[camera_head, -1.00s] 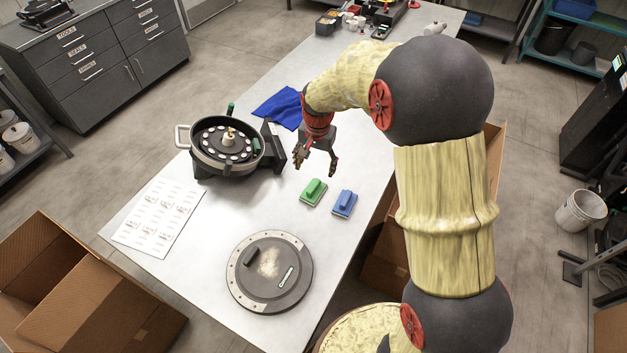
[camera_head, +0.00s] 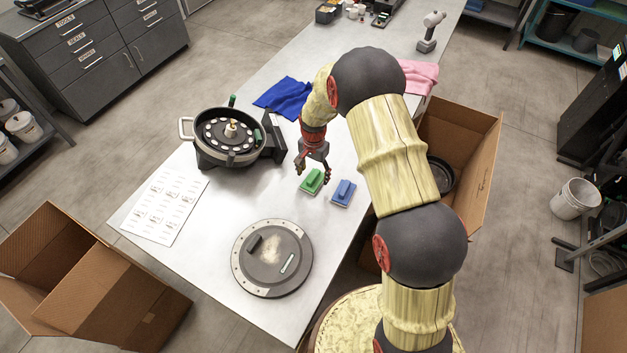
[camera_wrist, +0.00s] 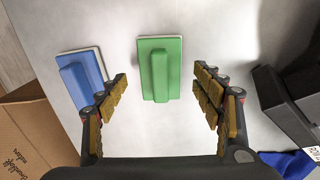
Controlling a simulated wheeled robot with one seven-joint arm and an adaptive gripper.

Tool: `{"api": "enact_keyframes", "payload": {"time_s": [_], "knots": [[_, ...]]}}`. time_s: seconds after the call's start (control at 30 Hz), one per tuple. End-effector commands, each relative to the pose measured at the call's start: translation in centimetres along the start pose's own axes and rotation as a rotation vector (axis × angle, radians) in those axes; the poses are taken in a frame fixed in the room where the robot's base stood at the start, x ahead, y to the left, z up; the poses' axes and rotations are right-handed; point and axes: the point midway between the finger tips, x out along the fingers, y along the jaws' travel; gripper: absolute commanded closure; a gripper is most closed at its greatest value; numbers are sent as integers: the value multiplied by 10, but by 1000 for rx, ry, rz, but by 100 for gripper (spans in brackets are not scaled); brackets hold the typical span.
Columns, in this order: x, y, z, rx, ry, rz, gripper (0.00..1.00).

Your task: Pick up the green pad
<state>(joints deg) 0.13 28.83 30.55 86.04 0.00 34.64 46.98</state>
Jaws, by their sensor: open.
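The green pad (camera_head: 311,182) lies flat on the table, with a raised green grip on top. In the wrist view the green pad (camera_wrist: 160,68) is at the upper middle, just ahead of and between my open fingers. My gripper (camera_head: 313,172) is open and empty above the table, right by the green pad in the head view. In the wrist view my gripper (camera_wrist: 163,88) has its two fingers spread to either side of the pad's line. A blue pad (camera_head: 343,192) lies to the right of the green one, and in the wrist view the blue pad (camera_wrist: 80,78) is partly behind the left finger.
The seed meter housing (camera_head: 229,137) stands to the left behind the pads. A round grey lid (camera_head: 272,258) lies in front. A blue cloth (camera_head: 284,97) and a label sheet (camera_head: 166,205) are on the table. An open cardboard box (camera_head: 462,150) stands beyond the right edge.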

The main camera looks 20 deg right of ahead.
Motion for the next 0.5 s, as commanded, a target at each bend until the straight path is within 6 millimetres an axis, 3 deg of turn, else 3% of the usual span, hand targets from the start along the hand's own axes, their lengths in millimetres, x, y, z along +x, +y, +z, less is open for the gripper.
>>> {"api": "enact_keyframes", "payload": {"time_s": [0.13,0.37,0.5], "knots": [[18,0,0,-1,0,0,33],[20,0,0,-1,1,-1,33],[20,0,0,-1,1,-1,41]]}}
